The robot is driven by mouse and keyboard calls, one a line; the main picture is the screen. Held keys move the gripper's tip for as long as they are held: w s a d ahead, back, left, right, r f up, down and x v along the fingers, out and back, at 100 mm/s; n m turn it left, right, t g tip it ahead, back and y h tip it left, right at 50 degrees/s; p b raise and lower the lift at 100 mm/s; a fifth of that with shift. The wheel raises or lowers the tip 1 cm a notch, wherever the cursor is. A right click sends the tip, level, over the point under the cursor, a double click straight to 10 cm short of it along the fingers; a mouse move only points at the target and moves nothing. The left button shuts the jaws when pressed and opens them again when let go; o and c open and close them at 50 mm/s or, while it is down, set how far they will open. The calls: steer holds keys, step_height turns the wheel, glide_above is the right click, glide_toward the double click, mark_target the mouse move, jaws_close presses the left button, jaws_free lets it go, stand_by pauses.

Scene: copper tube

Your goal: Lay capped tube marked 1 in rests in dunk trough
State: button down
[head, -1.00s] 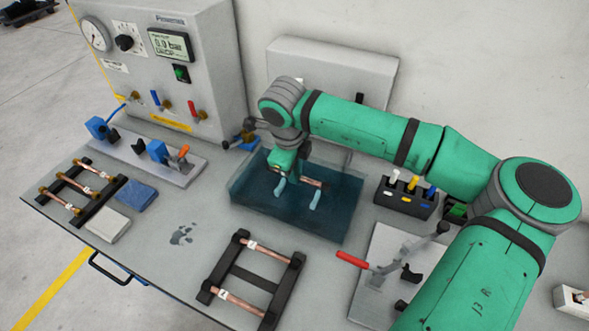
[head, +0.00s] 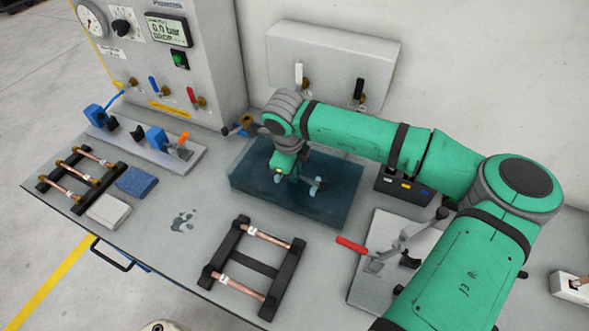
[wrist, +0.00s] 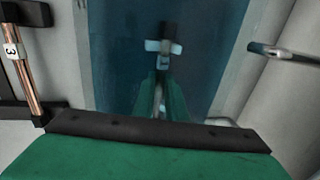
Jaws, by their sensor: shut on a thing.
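The dunk trough (head: 340,206) is a clear, blue-tinted tank in the middle of the bench. My gripper (head: 287,177) points down into it and is shut on the capped tube. The tube is mostly hidden in the head view. In the wrist view my fingers (wrist: 160,100) reach down to a small pale tag (wrist: 163,61) on it; its number is too blurred to read. Pale blue rests (head: 316,186) stand in the trough close by the fingers. I cannot tell whether the tube touches them.
A black rack (head: 243,267) with two tagged copper tubes stands in front of the trough. Another rack (head: 110,180) with several tubes is at far left, beside a blue cloth (head: 137,181). A red-handled lever fixture (head: 385,258) stands right of the trough.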

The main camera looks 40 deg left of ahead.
steer(key=shift+f, duration=0.25)
stand_by(0.5)
steer(key=c, duration=1.7)
jaws_free()
steer(key=shift+s, duration=0.1)
steer(key=r, duration=0.3)
steer(key=s+r, duration=0.1)
steer(key=r, duration=0.3)
steer(key=s+r, duration=0.1)
steer(key=r, duration=0.2)
steer(key=shift+d+r, duration=0.2)
steer(key=shift+r, duration=0.1)
